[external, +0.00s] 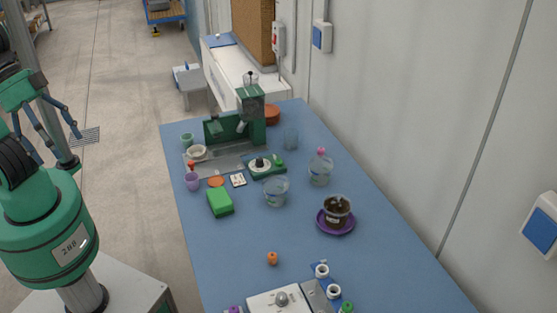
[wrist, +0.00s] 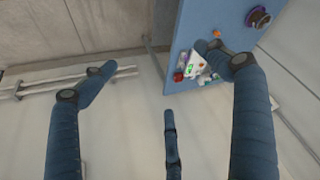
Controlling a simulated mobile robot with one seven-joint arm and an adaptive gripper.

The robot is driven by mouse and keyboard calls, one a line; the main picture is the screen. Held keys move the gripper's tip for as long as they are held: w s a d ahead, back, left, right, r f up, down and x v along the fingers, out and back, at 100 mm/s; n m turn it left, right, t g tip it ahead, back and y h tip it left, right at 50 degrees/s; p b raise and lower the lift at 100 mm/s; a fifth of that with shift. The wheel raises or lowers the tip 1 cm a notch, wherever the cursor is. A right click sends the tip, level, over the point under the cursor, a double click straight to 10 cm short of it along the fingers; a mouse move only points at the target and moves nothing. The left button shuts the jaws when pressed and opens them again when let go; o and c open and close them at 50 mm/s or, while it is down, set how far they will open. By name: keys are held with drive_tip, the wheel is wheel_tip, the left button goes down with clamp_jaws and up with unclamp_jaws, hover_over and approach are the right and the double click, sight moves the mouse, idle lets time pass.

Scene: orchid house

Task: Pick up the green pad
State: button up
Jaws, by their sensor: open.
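The green pad (external: 220,201) is a bright green block lying on the blue table, left of centre in the external view. I cannot make it out in the wrist view. My gripper (external: 66,145) is at the left edge of the external view, off the table's left side and well apart from the pad.
The blue table (external: 210,255) also bears a green machine (external: 250,115), clear containers (external: 276,190), a brown pot (external: 337,209) on a purple saucer (external: 325,229), and a purple cup (external: 192,181) near the pad. A white wall runs along the right.

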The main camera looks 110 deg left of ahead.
drive_tip(key=shift+o, duration=0.7)
drive_tip(key=w+a+f+n+g+p, duration=0.2)
drive_tip(key=w+a+n+p, duration=0.1)
drive_tip(key=w+a+n, duration=0.5)
drive_tip(key=w+a+f+n+g+p, duration=0.1)
drive_tip(key=w+a+f+n+p, duration=0.15)
drive_tip(key=w+a+n, duration=0.5)
drive_tip(key=w+a+f+n+g+p, duration=0.1)
drive_tip(key=w+a+f+n+p, duration=0.1)
drive_tip(key=a+f+n, duration=0.4)
drive_tip(key=w+a+f+n+g+p, duration=0.1)
drive_tip(key=w+a+f+n, duration=0.2)
drive_tip(key=a+f, duration=1.1)
drive_tip(key=n, duration=0.3)
drive_tip(key=shift+w+a+g+p, duration=0.2)
drive_tip(key=shift+w+g+p, duration=0.1)
drive_tip(key=shift+p, duration=0.05)
